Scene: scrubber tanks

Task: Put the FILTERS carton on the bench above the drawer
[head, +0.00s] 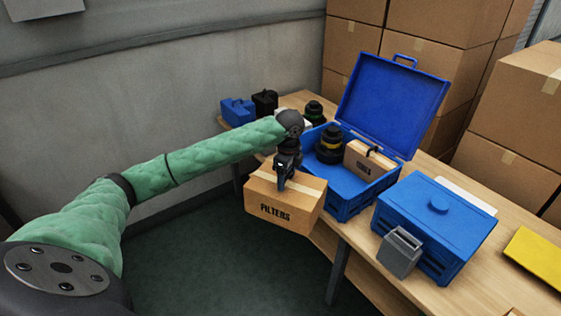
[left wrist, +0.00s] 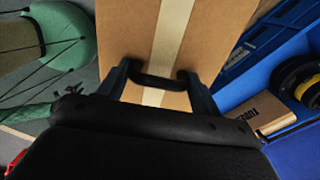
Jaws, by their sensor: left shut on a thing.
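The FILTERS carton (head: 288,200) is a brown box with a pale tape strip and its printed name on the front. My left gripper (head: 284,180) is above it, shut on its dark handle. The carton hangs upright in front of the wooden bench (head: 400,272), near its front edge. In the left wrist view the carton's taped top (left wrist: 168,45) lies between the two fingers (left wrist: 160,84), with the handle across them. No drawer can be made out; the carton and arm cover part of the bench front. My right gripper is not in view.
A yellow item (head: 538,258) lies far right. Large cartons (head: 520,105) are stacked behind.

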